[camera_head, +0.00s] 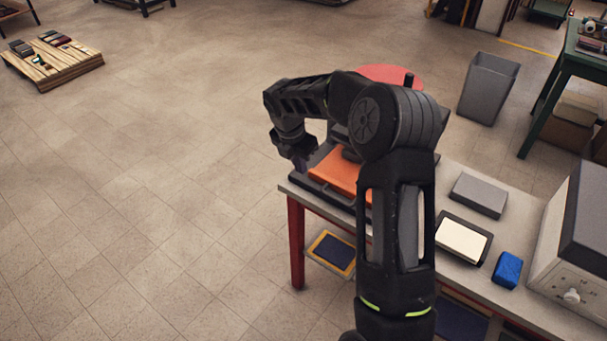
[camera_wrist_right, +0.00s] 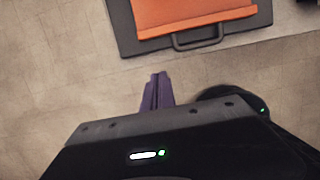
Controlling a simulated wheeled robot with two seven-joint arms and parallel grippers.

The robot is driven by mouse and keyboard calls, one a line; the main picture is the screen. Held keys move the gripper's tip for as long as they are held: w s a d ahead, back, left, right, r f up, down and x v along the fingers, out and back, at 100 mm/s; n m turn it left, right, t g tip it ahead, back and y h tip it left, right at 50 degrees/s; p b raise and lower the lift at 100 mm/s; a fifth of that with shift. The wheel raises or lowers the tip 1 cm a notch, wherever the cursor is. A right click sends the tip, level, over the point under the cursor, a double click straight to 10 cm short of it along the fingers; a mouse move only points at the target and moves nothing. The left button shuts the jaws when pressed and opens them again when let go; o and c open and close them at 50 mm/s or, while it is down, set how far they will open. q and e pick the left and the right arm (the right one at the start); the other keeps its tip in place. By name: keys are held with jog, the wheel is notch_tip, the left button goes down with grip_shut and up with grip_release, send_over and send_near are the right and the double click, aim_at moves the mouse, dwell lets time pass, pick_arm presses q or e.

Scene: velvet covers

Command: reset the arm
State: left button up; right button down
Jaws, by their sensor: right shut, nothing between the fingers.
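My right arm rises from the lower right of the head view and bends left over the table. Its gripper (camera_head: 300,162) hangs just off the table's left end, beside an orange piece (camera_head: 337,170) on a dark tray or case. In the right wrist view the gripper's purple fingers (camera_wrist_right: 157,92) are together with nothing between them, above the floor. The orange piece (camera_wrist_right: 190,12) and the dark tray with a handle (camera_wrist_right: 125,38) lie ahead of them, apart from the fingers. My left gripper is not in view.
On the table (camera_head: 462,177) are a grey box (camera_head: 479,195), a dark tray with a cream pad (camera_head: 462,240), a blue block (camera_head: 507,270) and a large grey-white box (camera_head: 580,240). A grey bin (camera_head: 488,88) stands behind. The floor at left is open, with a pallet (camera_head: 55,65) far off.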

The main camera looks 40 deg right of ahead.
jog(key=shift+r, duration=0.15)
dwell(0.5)
jog(key=a+f+m+t+y, duration=0.2)
jog(key=a+f+m+y, duration=0.1)
jog(key=a+f+m, duration=0.55)
jog(key=a+f+m+t+y, duration=0.2)
jog(key=a+f+m, duration=0.4)
jog(key=a, duration=0.5)
jog(key=s+a+f+m+g, duration=0.1)
jog(key=s+a+f+m, duration=0.2)
jog(key=s, duration=0.6)
jog(key=s+a+f+m+g+y, duration=0.1)
jog(key=s+a+f, duration=0.3)
jog(key=s+a, duration=0.4)
jog(key=s+a+f+m+g, duration=0.2)
jog(key=s+a+f+m, duration=0.2)
jog(key=s, duration=0.6)
jog(key=shift+s+a+f+m+y, duration=0.15)
jog(key=shift+s+a+m+y, duration=0.2)
jog(key=shift+a, duration=0.35)
